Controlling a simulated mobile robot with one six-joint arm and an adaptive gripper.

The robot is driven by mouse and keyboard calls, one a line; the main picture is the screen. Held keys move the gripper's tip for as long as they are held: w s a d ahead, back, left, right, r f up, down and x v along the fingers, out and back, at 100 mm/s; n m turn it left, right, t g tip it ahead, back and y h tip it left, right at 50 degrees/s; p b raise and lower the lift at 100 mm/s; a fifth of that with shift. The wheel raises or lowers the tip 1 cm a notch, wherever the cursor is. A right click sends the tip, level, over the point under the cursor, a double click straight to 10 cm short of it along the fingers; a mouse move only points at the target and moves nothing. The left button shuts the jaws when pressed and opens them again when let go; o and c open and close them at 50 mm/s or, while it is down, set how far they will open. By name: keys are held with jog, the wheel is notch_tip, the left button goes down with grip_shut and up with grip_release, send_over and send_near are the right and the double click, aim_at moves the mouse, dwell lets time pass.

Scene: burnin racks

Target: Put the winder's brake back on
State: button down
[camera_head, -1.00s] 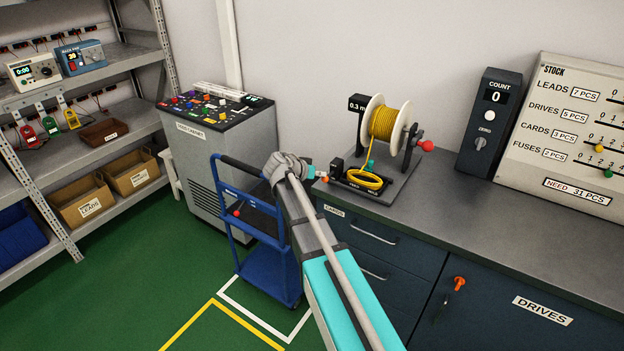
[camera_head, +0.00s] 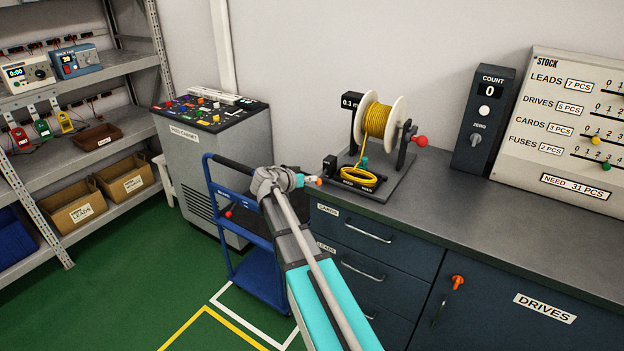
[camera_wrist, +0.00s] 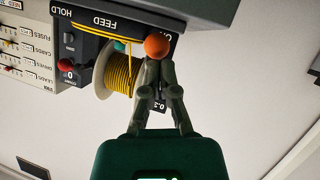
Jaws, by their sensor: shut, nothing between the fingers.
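The winder stands on the bench in the head view, with a white spool (camera_head: 394,121) of yellow cable (camera_head: 375,121). Its base (camera_head: 395,185) carries the words FEED and HOLD, readable in the wrist view. A teal knob (camera_head: 364,161) rises behind these words and shows partly in the wrist view (camera_wrist: 122,46); its exact position is hard to tell. My gripper (camera_head: 303,181) is shut and empty at the left of the base. An orange ball (camera_wrist: 157,46) is right at my fingertips (camera_wrist: 158,64); I cannot tell whether they touch.
A red crank knob (camera_head: 420,141) sticks out at the winder's right. A black box (camera_head: 331,166) stands at the base's left corner, and a loose yellow coil (camera_head: 360,178) lies on the base. A blue cart (camera_head: 258,275) stands below my arm. The bench front right is clear.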

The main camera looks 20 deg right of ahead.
jog(key=shift+r, duration=0.2)
jog(key=shift+r+p, duration=0.65)
jog(key=shift+p, duration=0.15)
jog(key=shift+r, duration=0.15)
jog(key=p+v, duration=0.4)
jog(key=v, duration=0.9)
jog(key=shift+w+a+p, duration=0.2)
jog(key=shift+w+p, duration=0.05)
jog(key=shift+p, duration=0.15)
